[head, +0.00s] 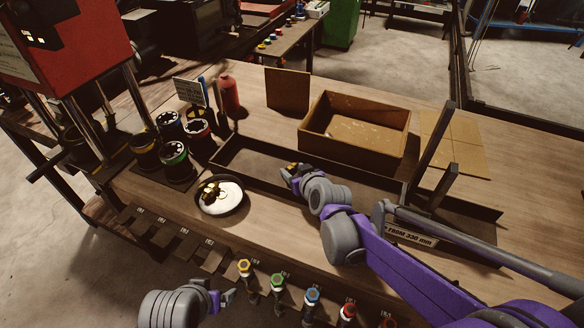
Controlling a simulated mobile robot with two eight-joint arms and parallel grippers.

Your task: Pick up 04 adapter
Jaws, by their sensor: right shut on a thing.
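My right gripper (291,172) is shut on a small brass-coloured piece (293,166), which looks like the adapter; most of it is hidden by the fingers. The gripper is over the long dark tray (240,172), in front of the cardboard box. No 04 mark is readable on the piece. More brass-coloured fittings (210,191) lie in a round dark dish (232,207) with a white inside, left of the gripper. My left gripper (228,297) is low in the view, off the bench's front edge, with no thing seen in it; its finger gap is unclear.
An open cardboard box (352,152) stands behind the tray. Several dark cups with coloured rings (174,153) and a red bottle (229,95) stand at left. A row of colour-topped fittings (278,281) lines the front edge. Dark upright posts (433,150) rise at right.

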